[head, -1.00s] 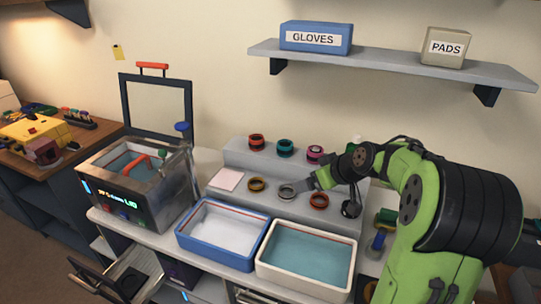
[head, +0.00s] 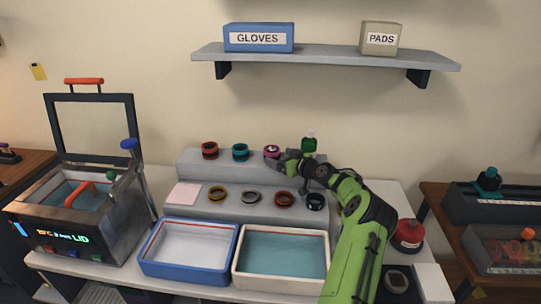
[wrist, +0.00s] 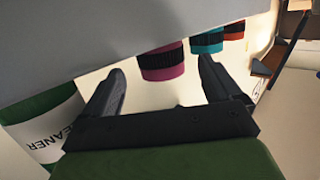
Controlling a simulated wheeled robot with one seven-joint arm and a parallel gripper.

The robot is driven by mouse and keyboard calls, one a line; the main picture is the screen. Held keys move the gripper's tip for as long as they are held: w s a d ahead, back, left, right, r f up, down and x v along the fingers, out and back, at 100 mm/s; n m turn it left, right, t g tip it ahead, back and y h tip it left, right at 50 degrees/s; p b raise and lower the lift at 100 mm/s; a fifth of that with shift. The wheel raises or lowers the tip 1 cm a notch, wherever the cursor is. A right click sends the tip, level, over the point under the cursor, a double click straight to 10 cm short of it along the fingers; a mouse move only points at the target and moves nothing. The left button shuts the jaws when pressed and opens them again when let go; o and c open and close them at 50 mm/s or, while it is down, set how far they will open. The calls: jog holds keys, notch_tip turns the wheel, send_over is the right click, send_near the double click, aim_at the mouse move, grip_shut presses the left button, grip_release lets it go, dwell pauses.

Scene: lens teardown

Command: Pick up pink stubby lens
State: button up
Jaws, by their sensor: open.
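The pink stubby lens (head: 271,151), a short pink ring with a black band, sits on the upper step of the grey stand. In the wrist view the pink lens (wrist: 162,66) shows between the fingertips, toward the right finger's side, seemingly just beyond them. My gripper (head: 284,161) is right beside the lens in the head view and partly covers its right side. In the wrist view my gripper (wrist: 162,68) has its two dark fingers spread wide, with nothing held. Whether either finger touches the lens cannot be told.
A teal lens (head: 240,152) and a red lens (head: 210,150) stand left of it. A green cleaner bottle (head: 309,145) stands close on the right. Blue (head: 150,268) and cream (head: 283,287) trays lie in front.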

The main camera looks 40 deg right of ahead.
aim_at(277, 156)
jog(key=x, duration=0.5)
jog(key=shift+w, duration=0.25)
jog(key=shift+c, duration=0.3)
jog(key=c, duration=1.1)
notch_tip(277, 156, up, 10)
jog(key=shift+r+p, duration=0.1)
jog(key=shift+p, duration=0.55)
